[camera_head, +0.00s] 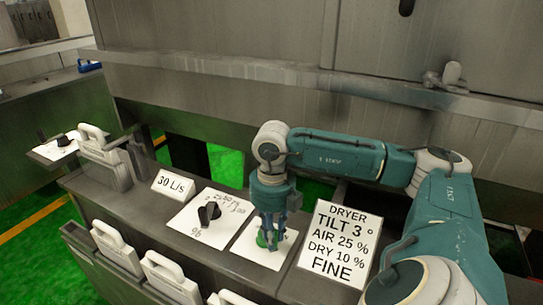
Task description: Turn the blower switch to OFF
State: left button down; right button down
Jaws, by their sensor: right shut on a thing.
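My right gripper (268,237) points down over a white dial plate (258,257) on the grey console. It is shut on a small green knob (262,240), which its fingers mostly hide. The knob's pointing direction and most of the plate's markings cannot be read. I cannot read the word blower on any label. My left gripper is not in view.
Left of the gripper, a black knob (209,212) sits on another white plate marked %. A "30 L/s" card (173,185) and a dryer card (338,242) stand nearby. Pale handles (172,277) line the console's front. A grey metal housing (250,85) rises behind.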

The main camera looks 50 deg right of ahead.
jog(key=shift+d+r, duration=0.1)
jog(key=c, duration=1.5)
grip_release()
jog(key=shift+c, duration=0.2)
notch_tip(320, 180, up, 12)
jog(key=shift+s, duration=0.1)
